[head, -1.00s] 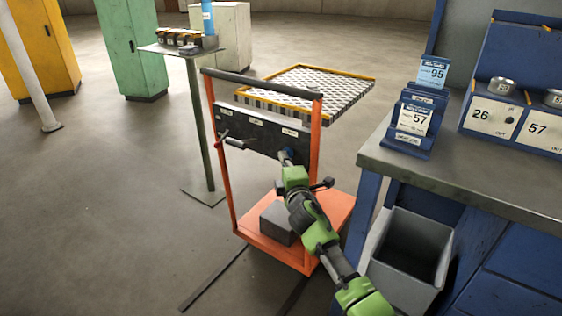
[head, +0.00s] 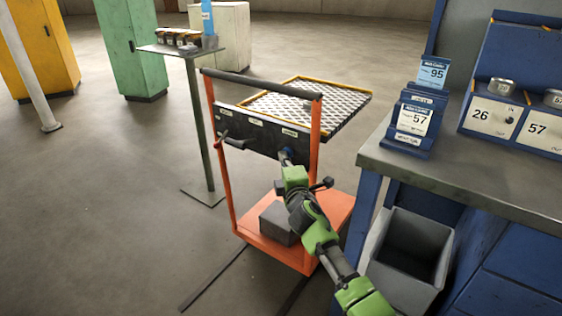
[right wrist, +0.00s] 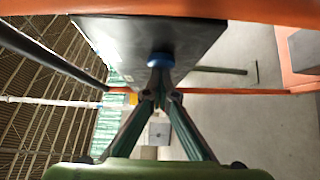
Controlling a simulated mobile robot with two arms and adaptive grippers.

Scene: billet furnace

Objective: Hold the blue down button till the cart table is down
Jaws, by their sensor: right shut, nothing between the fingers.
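The orange cart (head: 318,148) stands in the middle of the head view, with its patterned table top (head: 305,103) behind the push handle. A dark control panel (head: 250,130) with small labels hangs across its frame. My right gripper (head: 284,155) is shut, its tips at the right end of the panel. In the right wrist view the closed fingertips (right wrist: 160,72) meet the round blue button (right wrist: 161,59) on the panel and appear to touch it. The fingers partly cover the button. My left gripper is not in view.
A blue workbench (head: 470,180) with card holders stands close on the right, a grey bin (head: 410,245) below it. A small stand (head: 180,50) with items is behind the cart at left. The grey floor at left is open.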

